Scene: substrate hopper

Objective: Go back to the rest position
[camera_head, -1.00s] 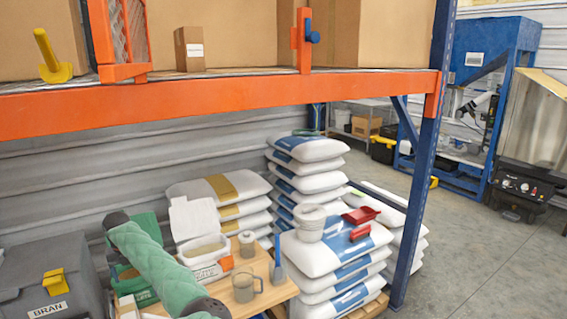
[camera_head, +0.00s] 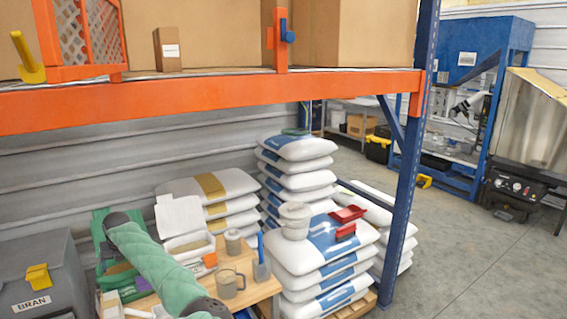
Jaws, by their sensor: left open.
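My left arm (camera_head: 160,265), in a green sleeve, crosses the lower left of the head view, sloping down to the right. Its dark wrist end (camera_head: 205,308) is at the bottom edge, in front of the wooden table (camera_head: 262,290). My left gripper is open, low at the bottom edge; its fingertips cannot be made out clearly. I see nothing held. My right gripper is not in view.
An orange shelf beam (camera_head: 210,102) and blue post (camera_head: 405,180) stand ahead. The table holds a clear mug (camera_head: 229,284), a jar (camera_head: 232,242) and a white tub (camera_head: 190,247). Stacked sacks (camera_head: 325,245) stand beside it. Right floor (camera_head: 470,260) is clear.

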